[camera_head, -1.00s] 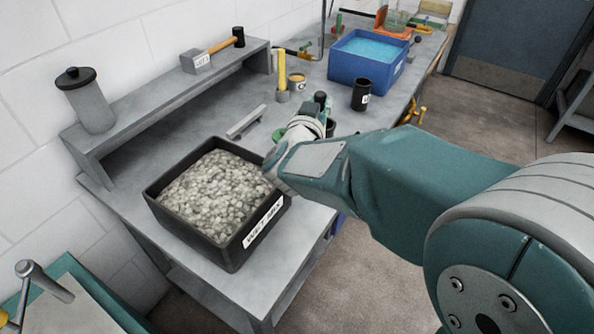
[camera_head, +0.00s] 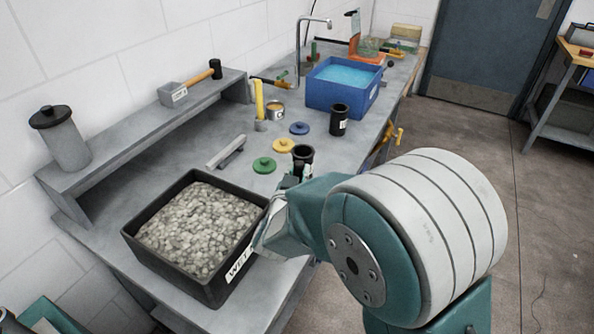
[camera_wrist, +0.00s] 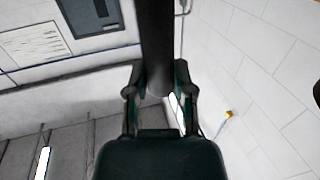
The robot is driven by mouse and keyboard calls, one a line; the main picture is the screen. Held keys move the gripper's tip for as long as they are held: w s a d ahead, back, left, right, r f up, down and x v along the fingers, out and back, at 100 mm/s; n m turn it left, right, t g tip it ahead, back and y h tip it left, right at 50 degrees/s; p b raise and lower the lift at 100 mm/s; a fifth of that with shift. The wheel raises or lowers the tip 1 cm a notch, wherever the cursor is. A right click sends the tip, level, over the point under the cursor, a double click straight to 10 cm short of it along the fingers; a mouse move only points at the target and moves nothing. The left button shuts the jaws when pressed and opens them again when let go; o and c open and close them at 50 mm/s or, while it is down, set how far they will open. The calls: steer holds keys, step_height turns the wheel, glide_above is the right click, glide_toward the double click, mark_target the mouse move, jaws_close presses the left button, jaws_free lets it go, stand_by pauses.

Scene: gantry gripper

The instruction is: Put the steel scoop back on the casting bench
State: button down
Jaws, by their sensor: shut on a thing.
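In the wrist view my gripper (camera_wrist: 155,92) is shut on a long dark bar (camera_wrist: 155,40), which runs up out of the picture. I cannot tell whether this bar is part of the steel scoop. In the head view my gripper (camera_head: 288,183) is small and partly hidden by my arm, just right of the tray at the bench's near end. The grey bench (camera_head: 228,122) runs along the tiled wall. I cannot pick out a steel scoop for certain. A grey bar-like thing (camera_head: 225,152) lies on the bench behind the tray.
A black tray of grey lumps (camera_head: 200,225) fills the near end. Black cups (camera_head: 303,154) (camera_head: 339,120), a green lid (camera_head: 264,165), a blue tub (camera_head: 345,88) and a tin (camera_head: 275,109) stand beyond. A raised shelf (camera_head: 150,130) holds a canister (camera_head: 60,138) and a mallet (camera_head: 203,76).

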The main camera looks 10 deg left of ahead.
steer(key=c, duration=0.8)
jaws_free()
steer(key=shift+d, duration=0.1)
steer(key=o, duration=0.3)
steer(key=shift+f, duration=0.1)
steer(key=shift+a, duration=0.2)
steer(key=shift+s, duration=0.15)
steer(key=s, duration=1.1)
steer(key=shift+s+a, duration=0.35)
steer(key=shift+s, duration=0.05)
steer(key=shift+w+r, duration=0.1)
steer(key=shift+r, duration=0.1)
